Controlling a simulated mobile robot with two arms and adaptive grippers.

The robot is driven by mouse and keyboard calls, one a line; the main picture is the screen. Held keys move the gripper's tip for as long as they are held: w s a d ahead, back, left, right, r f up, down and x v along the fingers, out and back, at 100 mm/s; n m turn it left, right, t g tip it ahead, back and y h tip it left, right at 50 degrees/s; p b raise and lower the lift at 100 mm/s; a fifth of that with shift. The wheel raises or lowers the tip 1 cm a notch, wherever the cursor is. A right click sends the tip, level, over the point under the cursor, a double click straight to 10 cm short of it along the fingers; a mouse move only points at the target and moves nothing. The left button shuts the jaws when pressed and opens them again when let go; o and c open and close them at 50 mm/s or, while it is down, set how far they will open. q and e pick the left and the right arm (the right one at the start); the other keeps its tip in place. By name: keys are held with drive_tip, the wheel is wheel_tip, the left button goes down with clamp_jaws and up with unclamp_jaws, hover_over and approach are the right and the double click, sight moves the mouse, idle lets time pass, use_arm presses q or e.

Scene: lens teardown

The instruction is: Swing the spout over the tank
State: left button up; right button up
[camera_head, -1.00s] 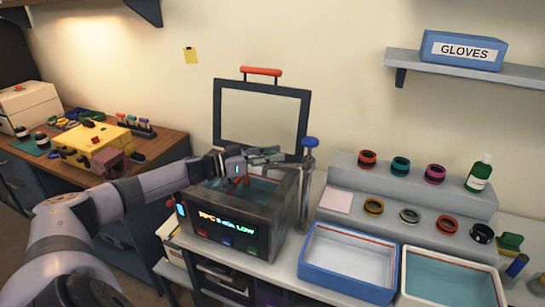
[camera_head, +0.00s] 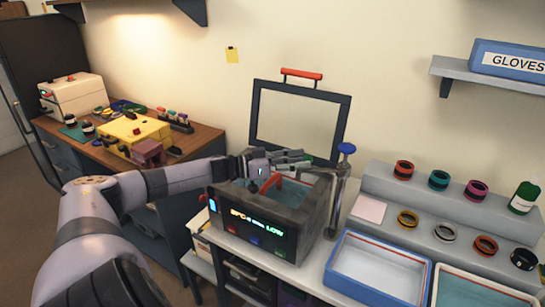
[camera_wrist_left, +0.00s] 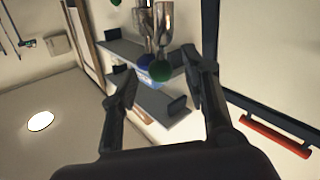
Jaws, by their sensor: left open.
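The tank (camera_head: 249,238) is a dark grey open-topped box with a lit front display, of which I can read "LOW". Bluish liquid and a red handle (camera_head: 272,182) show in its opening. A metal post (camera_head: 337,203) with a blue knob (camera_head: 346,149) stands upright at the tank's right side. I cannot clearly make out a spout arm, as my gripper covers the area left of the post. My left gripper (camera_head: 303,160) is above the tank's back edge, fingers pointing toward the post. In the wrist view its fingers (camera_wrist_left: 160,80) are apart with nothing visibly held.
An upright dark frame (camera_head: 347,118) with a red handle stands behind the tank. A blue-rimmed tray (camera_head: 334,285) and stepped rack (camera_head: 375,178) with several coloured rings are to the right. A yellow box (camera_head: 136,131) sits on the wooden bench at left.

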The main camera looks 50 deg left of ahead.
use_arm(q)
drive_tip(key=v, duration=0.9)
idle(0.8)
